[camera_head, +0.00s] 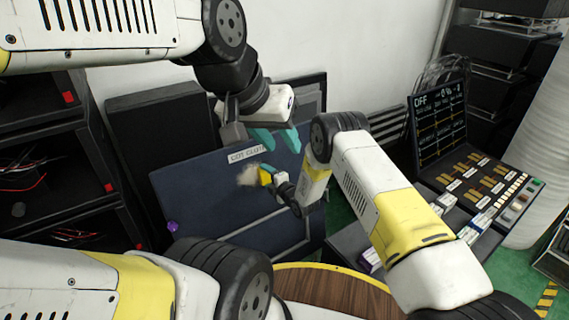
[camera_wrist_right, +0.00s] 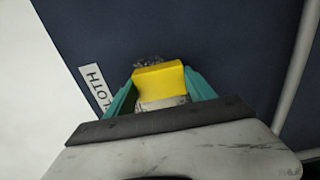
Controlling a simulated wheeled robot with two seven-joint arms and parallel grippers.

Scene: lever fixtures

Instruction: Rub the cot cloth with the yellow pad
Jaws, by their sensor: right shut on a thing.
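The cot cloth (camera_head: 200,190) is a dark blue upright panel with a white label reading "COT CLOTH" (camera_head: 247,153). It fills most of the right wrist view (camera_wrist_right: 235,50). A pale grey smudge (camera_head: 246,177) marks the cloth and shows just past the pad in the wrist view (camera_wrist_right: 150,60). My right gripper (camera_head: 267,175) is shut on the yellow pad (camera_wrist_right: 158,77), held between its teal fingers beside the smudge. Whether the pad touches the cloth I cannot tell. My left gripper (camera_head: 277,138) is open and empty, above the right one, near the label.
A purple knob (camera_head: 172,226) is at the cloth's lower left. Black shelves (camera_head: 60,170) with red wires stand at left. A control console (camera_head: 475,190) with a screen (camera_head: 438,115) stands at right. A round wooden top (camera_head: 330,289) is in front, below my arms.

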